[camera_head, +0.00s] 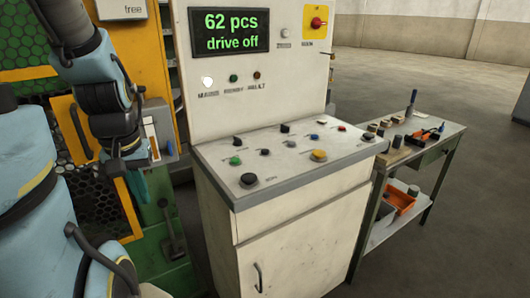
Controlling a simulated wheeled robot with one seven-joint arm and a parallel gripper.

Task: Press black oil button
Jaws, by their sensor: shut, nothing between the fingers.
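The control desk (285,215) stands in the middle, its sloped top carrying several buttons. A large round black button (248,180) sits at the front left corner of the top. Several smaller black controls also show, such as one at the back left (237,141) and one at the back middle (284,128). The labels are too small to read, so I cannot tell which one is marked oil. My gripper (138,188) hangs left of the desk, pointing down, shut and empty. It is apart from the buttons.
A display (229,31) reads "62 pcs drive off". A yellow panel with a red switch (316,22) is at upper right. A green button (235,160) and a yellow one (318,155) are on the desk. A tool table (425,150) stands right. A green machine (160,240) stands left.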

